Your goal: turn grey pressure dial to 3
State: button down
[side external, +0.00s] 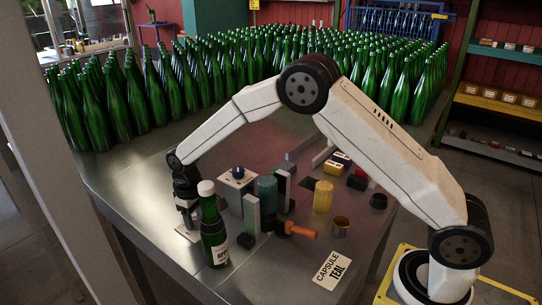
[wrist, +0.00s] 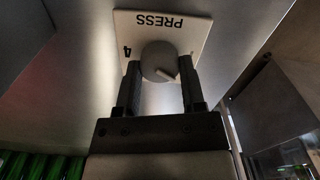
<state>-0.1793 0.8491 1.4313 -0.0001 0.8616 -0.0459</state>
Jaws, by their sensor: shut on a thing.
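The grey pressure dial (wrist: 158,58) is a round knob on a white plate (wrist: 185,22) marked PRESS, which appears upside down in the wrist view. A 4 shows at the plate's left; other numbers are not visible. A pale pointer line on the dial slants toward the lower right of that view, so its setting cannot be read. My gripper (wrist: 161,74) is shut on the dial, one finger on each side. In the side view my gripper (side external: 187,217) points down at the table's left part, and the dial there is hidden by it.
A green bottle (side external: 213,240) with a white top stands close right of my gripper. Many green bottles (side external: 200,75) fill the back.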

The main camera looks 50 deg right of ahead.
aim_at(195, 219)
jog(key=shift+c, duration=1)
grip_release()
jog(key=shift+r, duration=3.95)
